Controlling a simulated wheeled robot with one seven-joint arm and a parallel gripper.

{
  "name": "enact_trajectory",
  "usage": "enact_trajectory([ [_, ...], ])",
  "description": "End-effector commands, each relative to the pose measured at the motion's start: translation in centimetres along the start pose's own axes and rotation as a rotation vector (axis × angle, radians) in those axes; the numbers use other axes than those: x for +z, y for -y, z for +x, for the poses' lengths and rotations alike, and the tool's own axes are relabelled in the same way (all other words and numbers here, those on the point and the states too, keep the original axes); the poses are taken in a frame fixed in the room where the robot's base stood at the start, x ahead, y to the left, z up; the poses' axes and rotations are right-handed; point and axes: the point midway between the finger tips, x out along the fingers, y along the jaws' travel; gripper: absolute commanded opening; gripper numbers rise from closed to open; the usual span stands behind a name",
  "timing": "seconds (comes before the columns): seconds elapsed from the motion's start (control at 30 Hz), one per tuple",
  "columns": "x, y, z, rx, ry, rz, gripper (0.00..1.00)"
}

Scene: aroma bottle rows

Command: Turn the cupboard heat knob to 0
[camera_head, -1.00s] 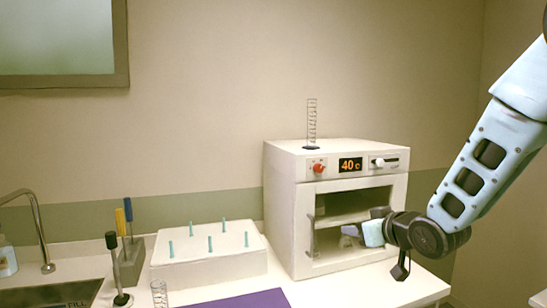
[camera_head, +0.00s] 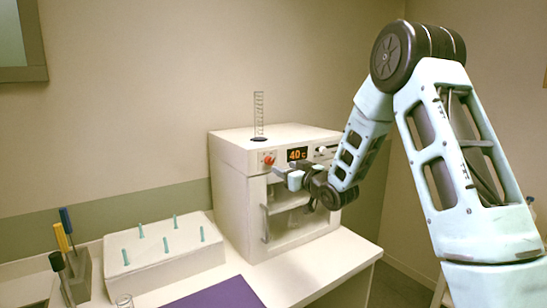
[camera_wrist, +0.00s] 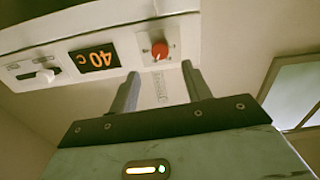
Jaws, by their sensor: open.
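The heat knob (camera_head: 269,160) is a small red dial on the white cupboard's (camera_head: 232,190) upper front panel, left of the orange display (camera_head: 297,154), which reads 40 C. In the wrist view the picture is upside down; the red knob (camera_wrist: 160,50) has a pale pointer mark, and the display (camera_wrist: 94,58) lies left of it. My gripper (camera_head: 280,173) is close to the panel, near the knob. In the wrist view my gripper (camera_wrist: 160,70) is open, with the knob lined up between the two fingers and just past their tips. I see no contact.
A graduated cylinder (camera_head: 259,115) stands on the cupboard top. A white slider (camera_head: 323,149) is right of the display. A white block with teal pegs (camera_head: 165,255), a pen holder (camera_head: 79,275) and a purple mat (camera_head: 222,296) are on the counter to the left.

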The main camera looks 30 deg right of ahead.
Motion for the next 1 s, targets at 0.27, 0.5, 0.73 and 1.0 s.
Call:
enact_trajectory([
  [0.27,-0.3,0.0,5.2,-0.001,0.001,0.000,0.49],
  [0.5,-0.1,0.1,7.2,0.000,0.001,0.001,0.49],
  [0.73,0.0,0.1,7.4,0.000,0.001,0.000,0.49],
  [1.0,0.0,0.1,7.4,0.000,0.001,0.000,0.04],
])
